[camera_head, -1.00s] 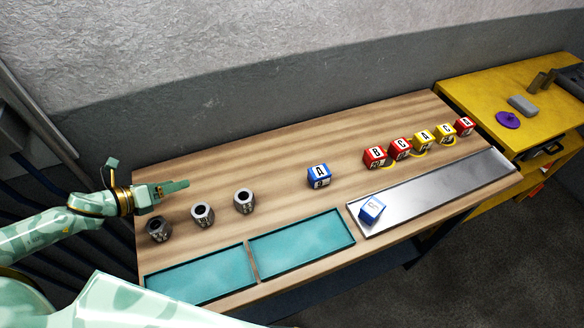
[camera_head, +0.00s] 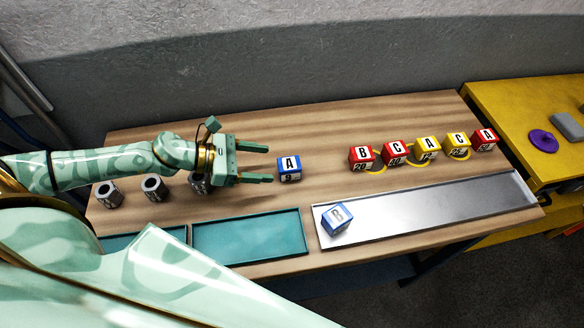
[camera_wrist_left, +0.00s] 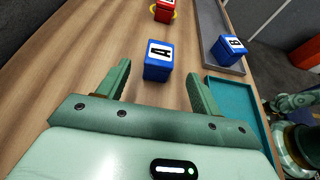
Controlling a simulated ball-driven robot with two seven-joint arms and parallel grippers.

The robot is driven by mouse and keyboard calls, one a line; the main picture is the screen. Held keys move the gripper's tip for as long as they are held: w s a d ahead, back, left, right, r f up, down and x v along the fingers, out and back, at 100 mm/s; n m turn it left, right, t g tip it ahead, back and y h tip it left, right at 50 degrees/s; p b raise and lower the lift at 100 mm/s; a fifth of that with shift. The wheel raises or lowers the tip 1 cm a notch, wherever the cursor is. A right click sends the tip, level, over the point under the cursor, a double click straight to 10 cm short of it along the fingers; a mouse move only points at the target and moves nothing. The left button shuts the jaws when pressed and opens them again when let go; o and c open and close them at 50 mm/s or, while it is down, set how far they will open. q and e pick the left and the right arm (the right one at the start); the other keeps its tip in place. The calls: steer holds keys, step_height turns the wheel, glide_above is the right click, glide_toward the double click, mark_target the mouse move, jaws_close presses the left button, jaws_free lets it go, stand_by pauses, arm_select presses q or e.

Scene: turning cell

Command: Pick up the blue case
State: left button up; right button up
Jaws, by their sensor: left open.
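A blue case marked A (camera_head: 289,169) stands upright on the wooden table. My left gripper (camera_head: 258,163) is open and just left of this case in the head view. In the left wrist view the case (camera_wrist_left: 158,66) lies ahead, between the lines of the two open fingers (camera_wrist_left: 160,85), and nothing is held. A second blue case, marked B (camera_head: 335,218), lies in the metal tray (camera_head: 440,205); it also shows in the left wrist view (camera_wrist_left: 229,50). My right gripper is not in view.
Several red and yellow cases (camera_head: 427,149) stand in a row at the right, with yellow loops by them. Grey metal parts (camera_head: 154,188) stand at the left, one partly behind my gripper. Teal trays (camera_head: 250,238) lie along the front edge. A yellow cabinet (camera_head: 510,110) adjoins at right.

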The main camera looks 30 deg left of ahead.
mark_target(298, 168)
arm_select(q)
steer(key=x, duration=0.4)
steer(key=shift+w+d, duration=0.2)
steer(key=shift+d, duration=0.05)
steer(key=x, duration=0.5)
steer(key=shift+w+d+f+p, duration=0.15)
steer(key=shift+d+f+p, duration=0.05)
steer(key=shift+f+p, duration=0.2)
steer(key=c, duration=1.2)
